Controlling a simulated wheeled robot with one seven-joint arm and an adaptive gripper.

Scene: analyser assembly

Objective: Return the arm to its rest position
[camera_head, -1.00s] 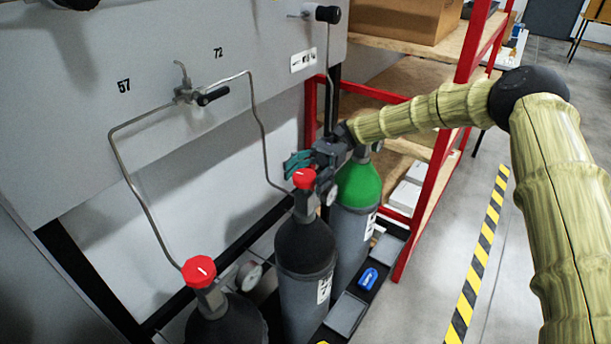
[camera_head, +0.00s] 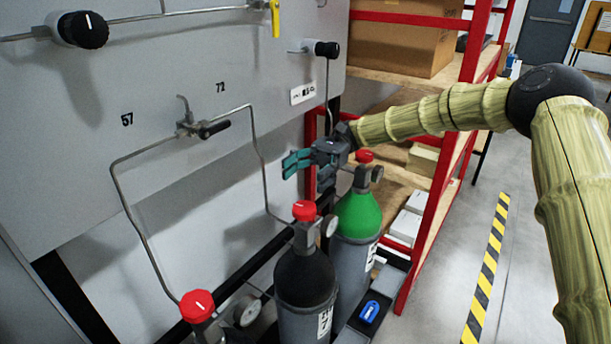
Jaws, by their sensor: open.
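My arm reaches in from the right edge and bends left toward the grey panel. My gripper (camera_head: 292,163) is open and empty, with teal fingertips pointing left. It is in the air in front of the panel, above the middle cylinder's red valve knob (camera_head: 305,211) and up and left of the green-topped cylinder (camera_head: 357,216). The green-topped cylinder's own red knob (camera_head: 364,156) shows just right of the gripper. The gripper appears apart from both knobs.
The grey panel (camera_head: 75,180) carries bent pipes and a valve handle (camera_head: 212,130). A black-topped cylinder (camera_head: 304,278) and another red knob (camera_head: 197,306) stand in front. A red-framed shelf (camera_head: 436,195) is close behind my forearm.

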